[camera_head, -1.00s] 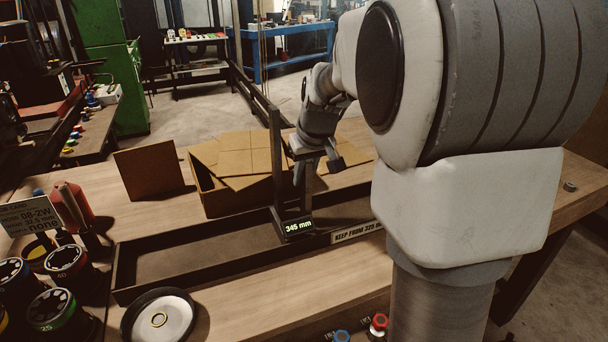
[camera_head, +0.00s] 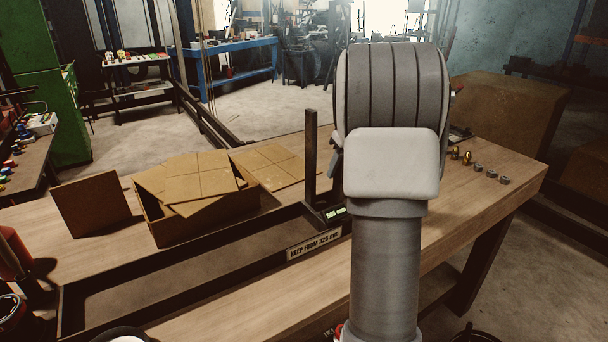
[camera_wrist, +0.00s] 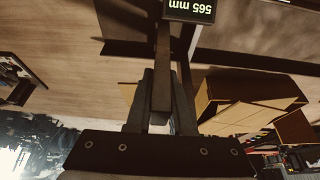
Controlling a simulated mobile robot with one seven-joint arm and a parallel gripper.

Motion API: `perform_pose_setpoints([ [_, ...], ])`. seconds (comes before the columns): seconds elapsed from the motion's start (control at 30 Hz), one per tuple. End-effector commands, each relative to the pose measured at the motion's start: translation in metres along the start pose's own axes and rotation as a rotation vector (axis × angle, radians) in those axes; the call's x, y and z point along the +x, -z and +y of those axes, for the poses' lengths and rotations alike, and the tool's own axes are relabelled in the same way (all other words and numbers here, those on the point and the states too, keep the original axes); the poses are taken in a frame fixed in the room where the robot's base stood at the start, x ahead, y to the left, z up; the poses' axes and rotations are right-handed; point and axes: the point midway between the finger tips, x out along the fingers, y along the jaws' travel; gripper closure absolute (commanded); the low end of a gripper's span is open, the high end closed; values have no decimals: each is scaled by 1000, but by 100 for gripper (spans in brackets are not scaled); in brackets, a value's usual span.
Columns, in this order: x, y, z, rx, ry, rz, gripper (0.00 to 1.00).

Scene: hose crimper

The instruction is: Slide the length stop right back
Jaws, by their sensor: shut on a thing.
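The length stop is a dark upright post (camera_head: 311,155) with a small lit display (camera_head: 334,213) at its foot, standing at the right part of a long dark trough (camera_head: 64,300). In the wrist view, the display (camera_wrist: 190,10) appears upside down and reads 565 mm. My gripper (camera_wrist: 162,82) is shut on the stop's post (camera_wrist: 162,60), with a finger on each side. In the head view my arm hides most of the gripper and the trough's right end.
An open cardboard box (camera_head: 200,218) with loose flaps and a flat cardboard sheet (camera_head: 275,166) lie behind the trough. A brown panel (camera_head: 91,206) stands at left. A "KEEP FROM 325 mm" label (camera_head: 314,245) is on the trough's front. Small fittings (camera_head: 490,172) sit at the bench's right.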

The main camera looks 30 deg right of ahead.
Motion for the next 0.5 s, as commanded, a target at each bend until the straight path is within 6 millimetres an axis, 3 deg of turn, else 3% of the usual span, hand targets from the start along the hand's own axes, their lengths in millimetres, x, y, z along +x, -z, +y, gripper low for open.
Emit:
perform_pose_setpoints([
  [0.03,-3,0,17,6,-5,-1,100],
  [0.2,-4,0,54,4,-5,0,100],
  [0.5,-2,1,84,1,-2,1,100],
])
